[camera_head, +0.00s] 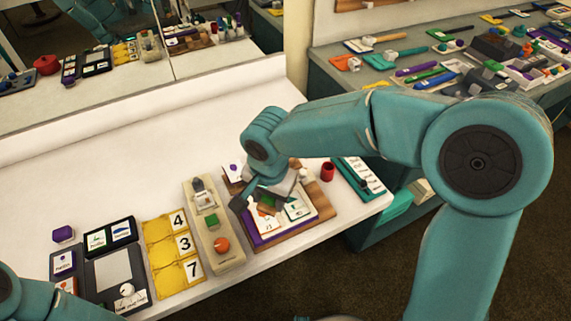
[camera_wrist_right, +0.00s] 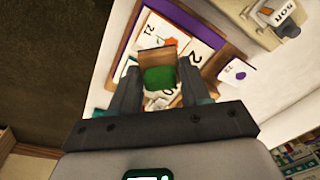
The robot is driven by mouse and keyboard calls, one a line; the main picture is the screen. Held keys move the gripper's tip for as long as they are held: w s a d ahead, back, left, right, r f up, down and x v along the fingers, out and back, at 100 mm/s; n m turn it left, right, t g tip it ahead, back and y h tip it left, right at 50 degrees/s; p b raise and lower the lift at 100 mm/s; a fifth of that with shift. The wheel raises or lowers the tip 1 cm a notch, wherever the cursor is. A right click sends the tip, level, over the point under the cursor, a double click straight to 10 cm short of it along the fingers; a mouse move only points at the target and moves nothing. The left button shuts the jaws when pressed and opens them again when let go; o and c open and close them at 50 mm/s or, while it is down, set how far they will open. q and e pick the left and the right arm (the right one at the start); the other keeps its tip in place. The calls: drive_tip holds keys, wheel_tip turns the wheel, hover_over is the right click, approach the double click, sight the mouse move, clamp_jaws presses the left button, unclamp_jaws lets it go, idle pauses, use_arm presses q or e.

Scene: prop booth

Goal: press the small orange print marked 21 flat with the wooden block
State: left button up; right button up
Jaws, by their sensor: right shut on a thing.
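My right gripper (camera_head: 262,200) is over the purple-edged board on the right part of the white table. In the right wrist view its two fingers (camera_wrist_right: 160,72) are shut on the wooden block (camera_wrist_right: 188,80), which has a green part (camera_wrist_right: 158,79) between the fingers. The block shows brown below the gripper in the head view (camera_head: 268,203). The print marked 21 (camera_wrist_right: 149,31) is a pale card with an orange patch (camera_wrist_right: 170,42), partly hidden by the block. I cannot tell whether block and print touch. My left gripper is out of view.
A beige tray (camera_head: 228,262) with a green block and an orange knob stands left of the board. Yellow cards (camera_head: 160,255) marked 4, 3 and 7 lie farther left. A red cup (camera_head: 327,171) stands right of the board. The table's back is clear.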

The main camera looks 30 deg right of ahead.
sight(265, 205)
drive_tip(key=shift+s+a+r, duration=0.2)
drive_tip(key=shift+s+a, duration=0.1)
drive_tip(key=shift+a, duration=0.05)
drive_tip(key=shift+a+p, duration=0.15)
drive_tip(key=shift+p, duration=0.15)
drive_tip(key=shift+w+a+f+n, duration=0.15)
drive_tip(key=shift+a+n, duration=0.05)
drive_tip(key=shift+n, duration=0.1)
drive_tip(key=shift+d+f+b, duration=0.15)
drive_tip(key=shift+f+b, duration=0.4)
drive_tip(key=shift+w+f+b, duration=0.2)
drive_tip(key=shift+f+b, duration=0.65)
drive_tip(key=shift+f, duration=0.65)
drive_tip(key=shift+w+f, duration=0.1)
drive_tip(key=shift+f, duration=0.15)
drive_tip(key=shift+f+b, duration=0.5)
drive_tip(key=shift+b, duration=0.15)
drive_tip(key=shift+f+b, duration=0.1)
drive_tip(key=shift+b, duration=0.2)
